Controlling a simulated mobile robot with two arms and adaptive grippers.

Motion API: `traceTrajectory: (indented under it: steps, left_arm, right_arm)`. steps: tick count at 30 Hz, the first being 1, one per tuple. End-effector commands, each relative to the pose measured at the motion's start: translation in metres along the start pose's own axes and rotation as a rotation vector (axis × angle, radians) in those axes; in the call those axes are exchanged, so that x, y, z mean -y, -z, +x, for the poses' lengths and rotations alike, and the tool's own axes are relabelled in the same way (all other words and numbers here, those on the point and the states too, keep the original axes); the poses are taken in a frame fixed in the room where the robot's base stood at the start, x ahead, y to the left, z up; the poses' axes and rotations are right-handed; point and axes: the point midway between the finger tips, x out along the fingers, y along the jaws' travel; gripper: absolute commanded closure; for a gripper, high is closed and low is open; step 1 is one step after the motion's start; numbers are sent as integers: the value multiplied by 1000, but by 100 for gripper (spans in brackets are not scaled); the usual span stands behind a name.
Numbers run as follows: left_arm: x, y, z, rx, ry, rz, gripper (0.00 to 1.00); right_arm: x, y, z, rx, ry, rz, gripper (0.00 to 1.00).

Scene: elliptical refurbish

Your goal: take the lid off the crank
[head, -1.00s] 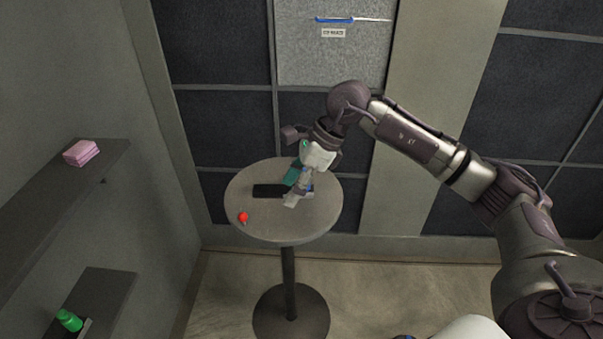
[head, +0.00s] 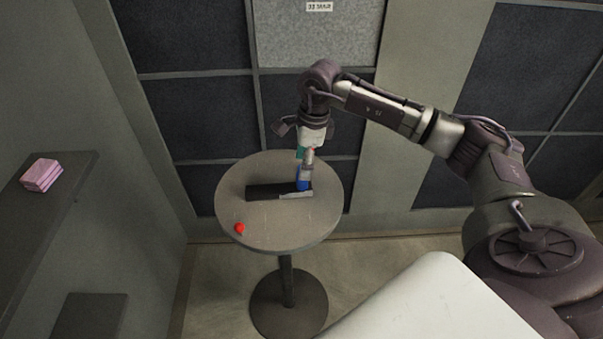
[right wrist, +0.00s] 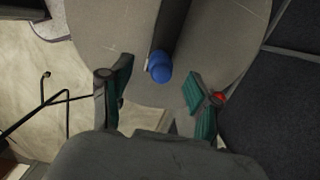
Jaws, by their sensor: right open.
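A dark bar (head: 265,190), which looks like the crank, lies on the round grey table (head: 290,228). A blue cap (head: 303,184), which looks like the lid, sits at its right end. In the right wrist view the blue cap (right wrist: 159,67) shows round at the near end of the dark bar (right wrist: 174,28). My right gripper (right wrist: 158,92) is open, with its green-padded fingers apart and the cap ahead of the gap between them. In the head view the right gripper (head: 306,165) is just above the cap and partly hides it. My left gripper is not in view.
A small red-topped piece (head: 240,229) lies near the table's front left edge. A pink stack (head: 41,174) sits on a dark shelf (head: 62,200) at the left. The front right of the tabletop is clear. A panelled wall stands close behind the table.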

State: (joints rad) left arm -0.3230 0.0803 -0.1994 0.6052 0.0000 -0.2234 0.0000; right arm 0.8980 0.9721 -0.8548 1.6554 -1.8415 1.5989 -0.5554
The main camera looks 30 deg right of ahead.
Motion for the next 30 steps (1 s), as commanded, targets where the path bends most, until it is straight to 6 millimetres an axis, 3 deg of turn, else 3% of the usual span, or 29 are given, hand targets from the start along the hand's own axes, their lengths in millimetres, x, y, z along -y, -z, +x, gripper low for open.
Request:
traceTrajectory:
  steps: [3, 7, 13, 21, 29, 30]
  left_arm:
    - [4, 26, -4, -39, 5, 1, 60]
    - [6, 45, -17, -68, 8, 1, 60]
    - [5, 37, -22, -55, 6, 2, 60]
    - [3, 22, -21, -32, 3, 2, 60]
    - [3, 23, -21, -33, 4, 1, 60]
    - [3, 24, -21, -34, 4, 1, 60]
  right_arm:
    - [0, 0, 6, -1, -1, 1, 39]
    - [2, 1, 24, -2, -4, 0, 39]
    - [3, 1, 50, 0, -2, 0, 39]
    - [3, 2, 55, 0, 0, -1, 39]
    - [3, 2, 54, 0, 0, 0, 80]
    - [3, 2, 54, 0, 0, -1, 80]
